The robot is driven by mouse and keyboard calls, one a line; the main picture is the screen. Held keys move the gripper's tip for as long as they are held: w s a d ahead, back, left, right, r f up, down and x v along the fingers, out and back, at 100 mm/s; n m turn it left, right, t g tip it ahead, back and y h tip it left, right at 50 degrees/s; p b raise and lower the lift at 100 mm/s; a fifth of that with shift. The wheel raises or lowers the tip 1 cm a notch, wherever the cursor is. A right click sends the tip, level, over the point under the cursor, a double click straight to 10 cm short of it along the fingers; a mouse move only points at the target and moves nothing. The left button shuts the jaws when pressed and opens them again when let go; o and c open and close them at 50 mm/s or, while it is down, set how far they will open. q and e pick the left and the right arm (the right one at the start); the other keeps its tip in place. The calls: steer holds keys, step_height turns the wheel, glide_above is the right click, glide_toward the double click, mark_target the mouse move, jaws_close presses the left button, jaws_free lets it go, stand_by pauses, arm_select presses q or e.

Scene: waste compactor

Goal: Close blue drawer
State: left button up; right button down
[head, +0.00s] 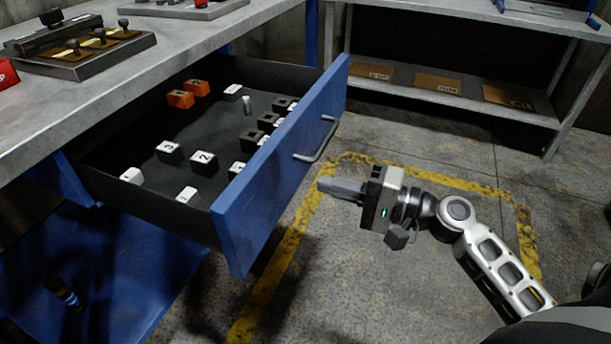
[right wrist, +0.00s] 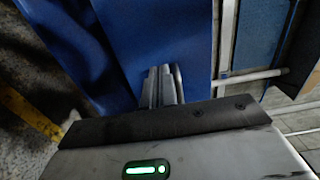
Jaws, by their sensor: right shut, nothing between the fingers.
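The blue drawer (head: 275,170) is pulled out from under the grey workbench, its blue front standing well clear of the bench. A grey bar handle (head: 318,142) is on its front. My right gripper (head: 322,185) is shut and empty, in front of the drawer face and a little below the handle. In the right wrist view the shut fingers (right wrist: 163,85) point at a blue panel (right wrist: 165,40); I cannot tell whether they touch it. My left gripper is not in view.
Orange blocks (head: 188,94) and several black-and-white blocks (head: 203,160) lie in the drawer. The workbench top (head: 190,50) holds a panel with levers (head: 85,48). A metal shelf (head: 450,103) with cardboard stands behind. Yellow-marked floor (head: 425,178) lies open around my right arm.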

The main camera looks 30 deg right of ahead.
mark_target(289, 174)
steer(key=shift+x, duration=2.6)
